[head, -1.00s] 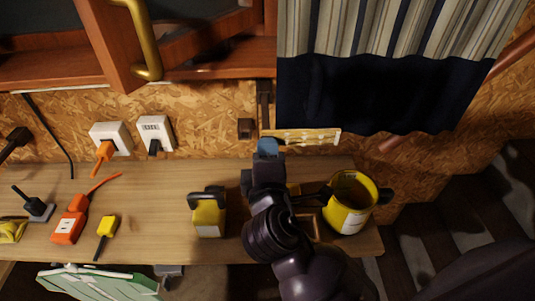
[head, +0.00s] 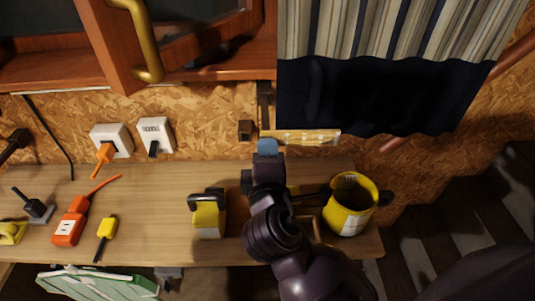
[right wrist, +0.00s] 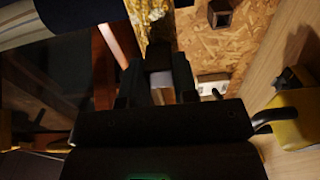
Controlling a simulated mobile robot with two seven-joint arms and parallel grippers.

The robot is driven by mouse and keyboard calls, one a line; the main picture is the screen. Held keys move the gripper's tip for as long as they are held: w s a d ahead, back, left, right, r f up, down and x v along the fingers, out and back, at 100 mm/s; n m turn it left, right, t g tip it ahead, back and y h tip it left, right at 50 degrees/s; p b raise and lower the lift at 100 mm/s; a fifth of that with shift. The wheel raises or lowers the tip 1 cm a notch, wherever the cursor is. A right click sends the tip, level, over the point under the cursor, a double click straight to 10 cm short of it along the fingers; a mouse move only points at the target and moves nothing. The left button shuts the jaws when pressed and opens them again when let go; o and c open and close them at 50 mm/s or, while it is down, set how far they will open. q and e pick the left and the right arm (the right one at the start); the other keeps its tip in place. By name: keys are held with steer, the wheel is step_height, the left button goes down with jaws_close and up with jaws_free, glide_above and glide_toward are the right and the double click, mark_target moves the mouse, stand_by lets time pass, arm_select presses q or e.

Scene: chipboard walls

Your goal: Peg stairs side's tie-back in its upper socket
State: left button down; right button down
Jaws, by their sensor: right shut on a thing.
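My right gripper (head: 267,158) reaches over the bench to the wall below the curtain (head: 380,95). It is shut on the blue-grey end of what looks like the tie-back. A cream patterned band (head: 302,137), seemingly the tie-back's strap, runs right from there along the curtain's lower edge. In the right wrist view the fingers (right wrist: 160,85) close around a pale block, with the yellowish patterned band (right wrist: 147,12) beyond. A small dark brown wall block (head: 245,130), possibly a socket, is just left of the gripper. A dark vertical fitting (head: 264,92) is above it. The left gripper is out of view.
A yellow mug-like pot (head: 350,205) stands close right of my right arm. A yellow block with a black handle (head: 208,215) stands to its left. Plugs and an orange socket strip (head: 70,222) lie farther left on the bench (head: 155,210).

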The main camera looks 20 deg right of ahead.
steer(key=shift+w+d, duration=0.15)
steer(key=shift+w, duration=0.5)
stand_by(0.3)
steer(key=c, duration=0.8)
jaws_free()
steer(key=shift+s, duration=0.1)
arm_select(q)
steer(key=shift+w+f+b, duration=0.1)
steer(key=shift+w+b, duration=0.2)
steer(key=shift+b, duration=0.3)
arm_select(e)
steer(key=v, duration=1)
steer(key=shift+s, duration=0.35)
